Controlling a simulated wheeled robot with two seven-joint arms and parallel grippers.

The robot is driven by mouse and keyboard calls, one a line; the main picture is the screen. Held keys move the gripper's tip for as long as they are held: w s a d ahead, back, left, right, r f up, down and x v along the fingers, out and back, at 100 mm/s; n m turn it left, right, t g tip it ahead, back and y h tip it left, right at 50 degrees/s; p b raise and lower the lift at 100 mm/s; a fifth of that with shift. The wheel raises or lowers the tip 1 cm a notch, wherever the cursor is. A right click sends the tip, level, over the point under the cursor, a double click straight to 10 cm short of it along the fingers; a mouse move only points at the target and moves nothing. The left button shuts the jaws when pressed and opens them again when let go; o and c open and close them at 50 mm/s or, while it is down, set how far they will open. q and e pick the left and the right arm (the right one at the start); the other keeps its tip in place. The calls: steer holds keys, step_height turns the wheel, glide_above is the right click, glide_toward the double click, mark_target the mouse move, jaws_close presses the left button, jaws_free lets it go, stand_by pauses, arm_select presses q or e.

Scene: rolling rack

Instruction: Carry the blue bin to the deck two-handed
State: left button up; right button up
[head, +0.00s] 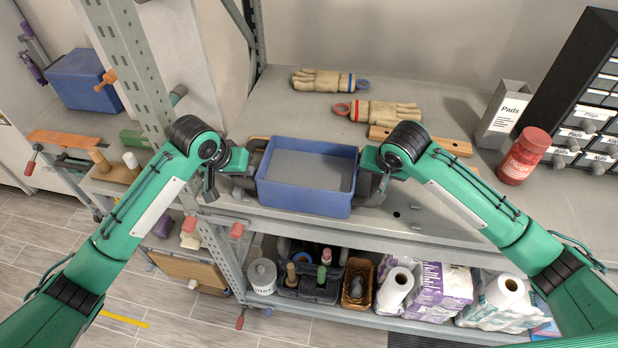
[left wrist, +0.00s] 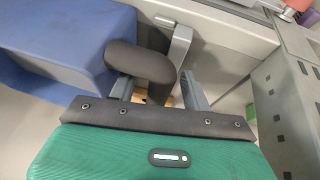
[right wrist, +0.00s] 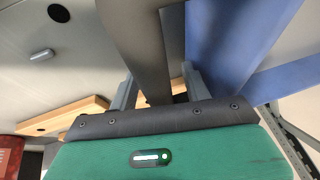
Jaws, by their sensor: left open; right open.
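The blue bin (head: 303,198) stands upright at the front edge of the grey rack deck (head: 430,225) and looks empty inside. It has a dark handle on each side. My left gripper (head: 247,168) is at the bin's left side; in the left wrist view its open fingers (left wrist: 158,92) stand either side of the dark handle (left wrist: 140,62), beside the blue wall (left wrist: 65,35). My right gripper (head: 372,170) is at the right side; in the right wrist view its open fingers (right wrist: 158,90) straddle the other handle (right wrist: 140,50). Finger contact cannot be told.
Behind the bin lie two work gloves (head: 325,80) and a wooden strip (head: 430,140). A perforated post (head: 135,65) rises left. The lower shelf holds paper rolls (head: 394,289).

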arm_select(q)
jaws_close()
arm_select(e)
jaws_close()
arm_select(q)
steer(key=shift+a, duration=0.1)
stand_by(0.9)
